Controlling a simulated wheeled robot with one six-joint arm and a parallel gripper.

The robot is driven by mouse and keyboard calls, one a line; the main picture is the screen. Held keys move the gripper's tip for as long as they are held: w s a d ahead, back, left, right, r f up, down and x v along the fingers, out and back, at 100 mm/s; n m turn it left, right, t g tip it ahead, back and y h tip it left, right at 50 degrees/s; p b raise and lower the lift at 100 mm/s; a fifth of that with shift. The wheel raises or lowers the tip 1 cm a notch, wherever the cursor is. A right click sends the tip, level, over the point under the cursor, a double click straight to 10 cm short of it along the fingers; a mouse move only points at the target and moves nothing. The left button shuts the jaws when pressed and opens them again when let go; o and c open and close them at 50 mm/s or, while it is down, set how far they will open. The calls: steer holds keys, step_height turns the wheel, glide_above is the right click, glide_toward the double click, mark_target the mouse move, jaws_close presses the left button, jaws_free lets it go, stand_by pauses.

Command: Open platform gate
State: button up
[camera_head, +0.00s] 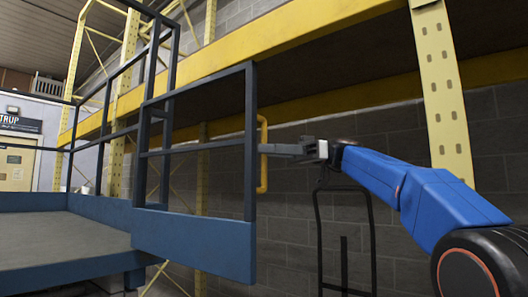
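The platform gate (195,238) is a dark blue framed panel with rails and a solid lower plate, in the middle of the head view. It stands at the near right end of the blue platform (60,240). A yellow vertical handle (262,175) is fixed along its right post. My gripper (268,149) reaches in from the right on my blue arm, with its fingers pointing left at the upper part of the handle. The fingertips overlap the handle in this view. Whether they are closed on it is too small to tell.
Yellow racking with a long beam (290,32) and a perforated upright (441,95) stands behind. A grey block wall (400,140) lies beyond it. A dark frame (345,240) stands below my arm. Blue railings (105,125) run along the platform's far side.

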steer(key=v, duration=1.1)
steer(key=shift+d, duration=0.15)
steer(key=shift+w, duration=0.1)
